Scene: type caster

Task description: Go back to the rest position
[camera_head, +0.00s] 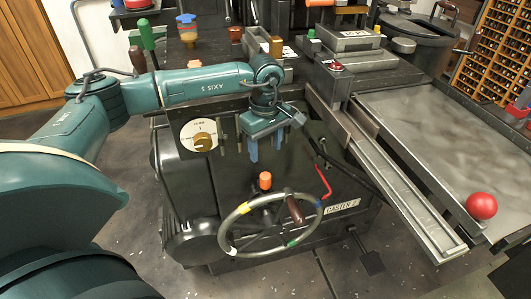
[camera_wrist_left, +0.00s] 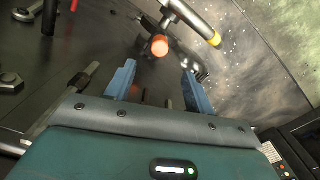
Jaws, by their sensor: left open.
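My left gripper (camera_head: 266,148) hangs from the teal left arm in front of the dark casting machine (camera_head: 225,215). Its two blue fingers are spread, with nothing seen between them. In the left wrist view the open gripper (camera_wrist_left: 157,78) shows its fingers apart, with an orange knob (camera_wrist_left: 159,46) beyond them. In the head view that orange knob (camera_head: 265,180) stands below the fingers, above the handwheel. The handwheel (camera_head: 232,219) has coloured rim marks and a brown handle (camera_head: 295,209). My right gripper is not in view.
A dial (camera_head: 199,136) sits left of the gripper and a red lever (camera_head: 324,180) to its right. A metal trough (camera_head: 405,190) slopes along the right, beside a grey bench top (camera_head: 450,120) and a red ball (camera_head: 481,206). Bottles and tools crowd the back ledge. Open floor lies in front.

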